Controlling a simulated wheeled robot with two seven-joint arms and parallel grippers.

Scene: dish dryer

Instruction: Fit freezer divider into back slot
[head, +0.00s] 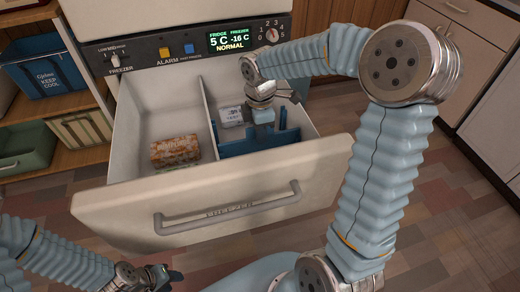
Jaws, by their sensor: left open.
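The blue freezer divider (242,148) stands in the right compartment of the open freezer drawer (200,189), towards its front wall. It runs across the compartment and has raised parts on its top edge. My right gripper (268,112) reaches down into the compartment at the divider's top edge. Its fingertips are small and partly hidden, so I cannot tell whether it grips the divider. The back slot cannot be made out behind the arm. My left gripper (170,275) is open and empty, low in front of the drawer.
A fixed wall (210,112) splits the drawer lengthwise. A brown food packet (175,151) lies in the left compartment. A white packet (231,116) lies behind the divider, near the wall. The drawer handle (228,208) sticks out in front. A shelf with bins (49,75) stands left.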

